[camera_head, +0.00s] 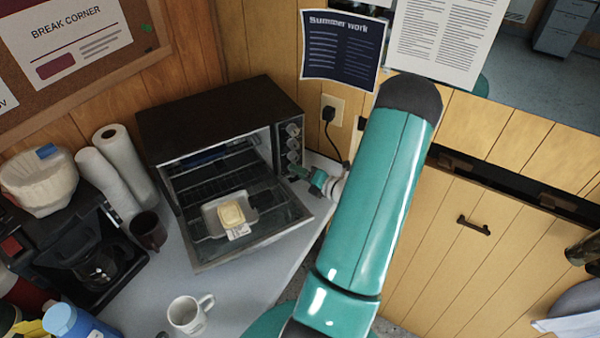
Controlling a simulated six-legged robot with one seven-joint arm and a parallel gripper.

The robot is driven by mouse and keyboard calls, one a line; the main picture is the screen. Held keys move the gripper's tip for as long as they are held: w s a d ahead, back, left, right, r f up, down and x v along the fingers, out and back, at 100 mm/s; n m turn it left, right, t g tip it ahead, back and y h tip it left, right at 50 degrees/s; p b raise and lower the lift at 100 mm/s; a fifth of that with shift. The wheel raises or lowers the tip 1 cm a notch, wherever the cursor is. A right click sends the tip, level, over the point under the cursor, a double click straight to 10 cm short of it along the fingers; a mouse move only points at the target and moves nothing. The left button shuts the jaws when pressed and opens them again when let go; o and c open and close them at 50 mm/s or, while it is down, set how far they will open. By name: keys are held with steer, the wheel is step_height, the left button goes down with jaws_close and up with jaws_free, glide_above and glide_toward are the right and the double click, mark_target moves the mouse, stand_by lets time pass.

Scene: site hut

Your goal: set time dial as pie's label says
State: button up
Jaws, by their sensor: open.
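A black toaster oven (205,112) stands on the counter with its glass door (262,218) folded down. A pale pie (231,214) sits on a small metal tray (213,222) on the open door. A white label (238,231) lies at the pie's front edge; its print is too small to read. Several round dials (292,143) run down the oven's right front panel; their markings are unreadable, so I cannot tell which is the time dial. My gripper (301,172) is open beside the lower end of this panel. I cannot tell whether it touches a dial.
A white mug (188,314) stands on the counter in front of the oven. A dark mug (149,231), paper rolls (124,163) and a coffee maker (92,262) stand to the left. A wall outlet with a plugged cord (331,109) is right of the oven.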

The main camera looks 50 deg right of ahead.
steer(key=d+v, duration=0.1)
steer(key=v, duration=1.2)
steer(key=shift+a, duration=0.4)
